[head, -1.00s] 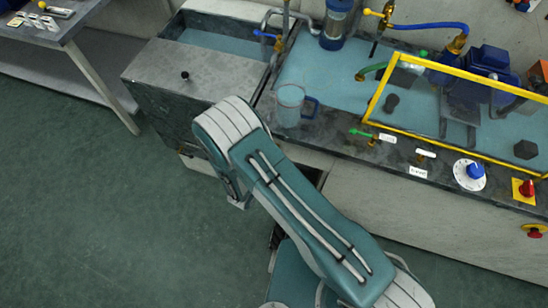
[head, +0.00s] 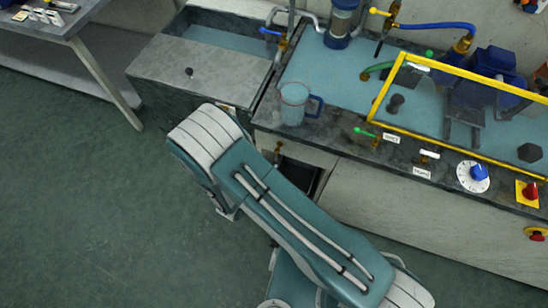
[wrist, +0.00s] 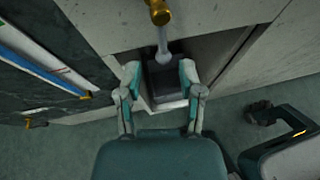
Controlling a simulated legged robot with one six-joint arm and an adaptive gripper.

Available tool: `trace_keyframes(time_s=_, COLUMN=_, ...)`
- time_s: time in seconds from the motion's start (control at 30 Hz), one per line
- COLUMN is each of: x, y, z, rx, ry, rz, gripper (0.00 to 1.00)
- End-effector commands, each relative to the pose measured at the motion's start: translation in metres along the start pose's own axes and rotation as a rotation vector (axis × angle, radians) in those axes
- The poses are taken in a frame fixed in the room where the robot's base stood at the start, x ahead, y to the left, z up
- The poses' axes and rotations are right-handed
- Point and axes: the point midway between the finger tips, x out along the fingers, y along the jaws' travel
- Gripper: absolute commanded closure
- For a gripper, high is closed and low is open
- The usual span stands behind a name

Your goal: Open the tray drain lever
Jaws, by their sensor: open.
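A brass valve (wrist: 158,10) with a pale grey lever (wrist: 163,45) shows at the top of the wrist view. The lever points down the picture and has a rounded end. It appears to be the tray drain lever. In the head view a small brass fitting (head: 278,150) shows below the bench edge. My gripper (wrist: 160,68) is open, its two fingers apart on either side of the lever's end in the picture. I see no contact, and the depth between them is hard to judge. In the head view my arm hides the gripper.
A dark box-like shape (wrist: 167,85) lies beyond the fingers. The bench holds a clear jug (head: 293,103), a yellow frame (head: 470,70), a green-handled valve (head: 364,132) and a blue knob (head: 479,172). A grey sink (head: 200,75) stands left. The floor at left is clear.

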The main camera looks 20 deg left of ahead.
Motion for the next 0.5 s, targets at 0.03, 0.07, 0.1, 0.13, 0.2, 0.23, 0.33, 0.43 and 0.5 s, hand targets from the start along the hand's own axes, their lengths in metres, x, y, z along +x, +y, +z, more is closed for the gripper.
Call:
trace_keyframes(time_s=0.03, x=-0.013, y=0.001, z=0.000, rx=-0.003, ry=0.000, rz=0.005, gripper=0.51)
trace_keyframes(time_s=0.07, x=-0.019, y=0.001, z=0.000, rx=-0.002, ry=0.000, rz=0.005, gripper=0.51)
trace_keyframes(time_s=0.1, x=-0.027, y=0.002, z=-0.001, rx=-0.002, ry=0.000, rz=0.005, gripper=0.51)
trace_keyframes(time_s=0.13, x=-0.032, y=0.001, z=-0.001, rx=-0.002, ry=0.001, rz=0.004, gripper=0.51)
trace_keyframes(time_s=0.2, x=-0.043, y=0.001, z=-0.001, rx=-0.002, ry=0.001, rz=0.003, gripper=0.51)
trace_keyframes(time_s=0.23, x=-0.047, y=0.001, z=-0.001, rx=-0.003, ry=0.001, rz=0.003, gripper=0.51)
trace_keyframes(time_s=0.33, x=-0.056, y=0.001, z=-0.001, rx=-0.002, ry=0.001, rz=0.002, gripper=0.51)
trace_keyframes(time_s=0.43, x=-0.061, y=0.001, z=-0.001, rx=-0.002, ry=0.001, rz=0.000, gripper=0.51)
trace_keyframes(time_s=0.5, x=-0.061, y=0.000, z=-0.001, rx=-0.002, ry=0.002, rz=-0.001, gripper=0.51)
